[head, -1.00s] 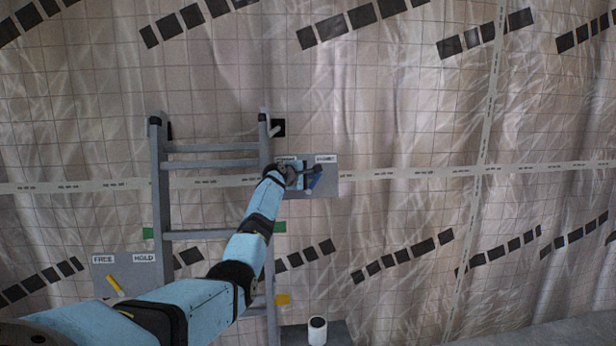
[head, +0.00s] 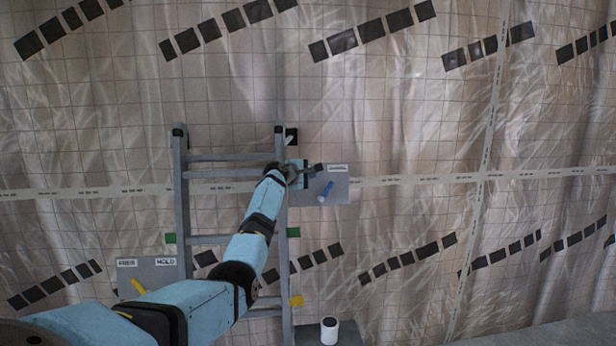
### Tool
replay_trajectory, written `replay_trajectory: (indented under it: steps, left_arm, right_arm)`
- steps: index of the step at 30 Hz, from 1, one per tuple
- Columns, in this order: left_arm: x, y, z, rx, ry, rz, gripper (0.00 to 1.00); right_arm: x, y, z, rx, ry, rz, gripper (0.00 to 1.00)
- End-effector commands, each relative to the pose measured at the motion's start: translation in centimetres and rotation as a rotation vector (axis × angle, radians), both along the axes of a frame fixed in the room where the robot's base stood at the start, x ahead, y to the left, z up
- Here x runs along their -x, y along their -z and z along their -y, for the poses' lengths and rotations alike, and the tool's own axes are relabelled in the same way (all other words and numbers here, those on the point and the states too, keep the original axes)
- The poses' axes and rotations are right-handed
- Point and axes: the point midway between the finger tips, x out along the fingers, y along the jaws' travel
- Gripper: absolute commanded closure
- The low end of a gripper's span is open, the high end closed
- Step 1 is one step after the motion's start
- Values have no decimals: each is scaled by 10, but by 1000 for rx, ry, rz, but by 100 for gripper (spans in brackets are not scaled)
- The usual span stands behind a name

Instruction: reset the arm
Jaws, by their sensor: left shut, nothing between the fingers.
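My left arm comes in from the lower left, and its gripper (head: 317,170) is shut and empty in front of the upper part of a grey plate (head: 338,190) on the wall. A blue handle (head: 327,189) on that plate slants just below the fingers, with a small gap visible. The plate's right label is blurred, and its left part is hidden behind my wrist. My right gripper is out of view.
A grey ladder-like frame (head: 182,205) stands behind my arm. A second grey plate (head: 155,268), labelled HOLD, carries a yellow handle (head: 138,286) at lower left. A white cylinder (head: 329,330) stands on a grey block (head: 349,334). The wall to the right is clear.

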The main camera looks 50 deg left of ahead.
Motion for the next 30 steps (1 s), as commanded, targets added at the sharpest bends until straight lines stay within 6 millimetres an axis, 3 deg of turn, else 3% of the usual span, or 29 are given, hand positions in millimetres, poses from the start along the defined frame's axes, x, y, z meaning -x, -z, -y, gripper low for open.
replay_trajectory:
  steps: [4,23,26,29,30]
  left_arm:
    - [-1,-8,2,1,2,-1,100]
    - [-1,-5,3,-6,3,-3,100]
    - [-1,16,13,-59,11,-34,100]
    - [2,63,36,-189,35,-102,100]
    - [5,87,49,-259,51,-136,100]
  right_arm:
    - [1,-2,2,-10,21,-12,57]
    - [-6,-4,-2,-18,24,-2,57]
    - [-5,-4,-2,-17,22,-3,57]
    - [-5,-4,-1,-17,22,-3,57]
    - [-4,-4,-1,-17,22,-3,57]
